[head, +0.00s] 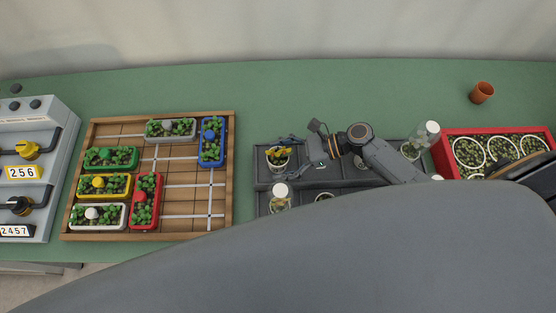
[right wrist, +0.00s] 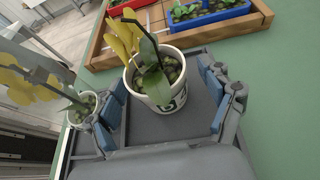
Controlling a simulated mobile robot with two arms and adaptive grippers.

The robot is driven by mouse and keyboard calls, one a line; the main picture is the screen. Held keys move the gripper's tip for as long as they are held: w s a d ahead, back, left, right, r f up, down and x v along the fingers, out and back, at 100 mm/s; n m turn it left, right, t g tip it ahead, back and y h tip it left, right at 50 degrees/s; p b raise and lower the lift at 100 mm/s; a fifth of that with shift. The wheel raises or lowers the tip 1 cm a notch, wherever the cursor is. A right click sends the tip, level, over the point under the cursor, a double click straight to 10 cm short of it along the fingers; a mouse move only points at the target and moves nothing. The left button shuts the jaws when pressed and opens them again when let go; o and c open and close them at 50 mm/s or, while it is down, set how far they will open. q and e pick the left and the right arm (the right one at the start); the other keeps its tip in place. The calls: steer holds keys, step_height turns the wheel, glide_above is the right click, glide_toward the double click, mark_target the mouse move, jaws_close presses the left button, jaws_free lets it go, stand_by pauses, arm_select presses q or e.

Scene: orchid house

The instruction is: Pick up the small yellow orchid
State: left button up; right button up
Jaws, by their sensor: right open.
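The small yellow orchid (head: 283,153) stands in a white pot in the left end of the dark grey tray (head: 258,183). In the right wrist view the orchid's pot (right wrist: 163,97) stands upright between the two fingers, with yellow petals and a green leaf above it. My right gripper (head: 291,156) is open around the pot, coming in from the right. In the right wrist view a gap shows between the pot and the right-hand finger; whether the left-hand finger touches is unclear. My left gripper is not in view.
A lidded glass jar (head: 280,198) stands just in front of the orchid. In the right wrist view another pot (right wrist: 82,108) with yellow petals is close beside the left-hand finger. A wooden board (head: 190,225) with planters lies left, a red crate (head: 443,150) right.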

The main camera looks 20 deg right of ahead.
steer(key=shift+w+a, duration=0.1)
steer(key=shift+a, duration=0.2)
steer(key=c, duration=1.4)
